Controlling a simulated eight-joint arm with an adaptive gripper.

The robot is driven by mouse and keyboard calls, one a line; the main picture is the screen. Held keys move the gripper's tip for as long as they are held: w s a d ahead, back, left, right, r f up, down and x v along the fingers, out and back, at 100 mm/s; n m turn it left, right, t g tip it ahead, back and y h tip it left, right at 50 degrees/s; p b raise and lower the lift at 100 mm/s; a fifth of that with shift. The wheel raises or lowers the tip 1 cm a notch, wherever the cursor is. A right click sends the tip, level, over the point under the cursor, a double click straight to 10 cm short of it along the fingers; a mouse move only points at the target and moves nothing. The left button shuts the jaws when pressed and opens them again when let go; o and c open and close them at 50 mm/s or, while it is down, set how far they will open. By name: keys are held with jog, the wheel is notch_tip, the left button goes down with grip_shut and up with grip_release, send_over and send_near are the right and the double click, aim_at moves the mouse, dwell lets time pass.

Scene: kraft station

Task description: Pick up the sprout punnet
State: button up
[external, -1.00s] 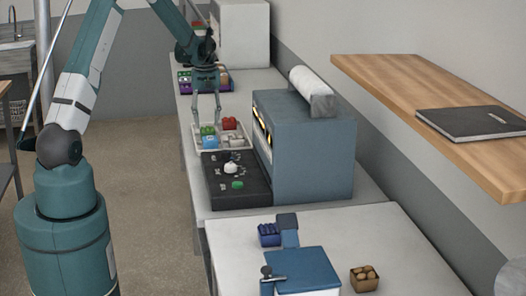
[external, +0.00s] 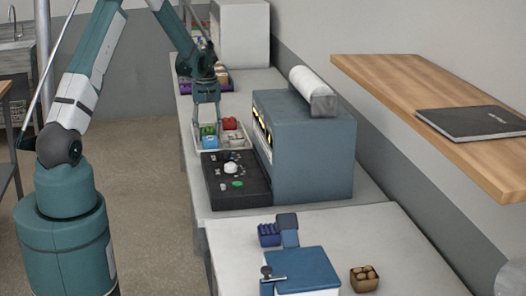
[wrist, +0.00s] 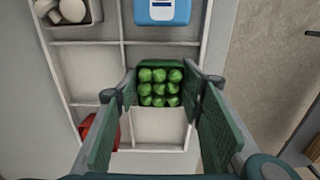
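The sprout punnet (wrist: 160,86), a dark green box of round green sprouts, sits in a compartment of the divided white tray (wrist: 121,60). In the external view my gripper (external: 207,122) points down over the tray.
A blue container (wrist: 162,11), white mushrooms (wrist: 70,9) and a red item (wrist: 99,131) occupy other tray compartments. The compartment below the sprouts in the wrist view is empty. A black board (external: 235,195) and a grey-blue machine (external: 305,155) stand close to the tray.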

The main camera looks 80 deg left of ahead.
aim_at(207, 128)
jog(key=c, duration=0.5)
jog(key=shift+r, duration=0.1)
jog(key=shift+r, duration=4.95)
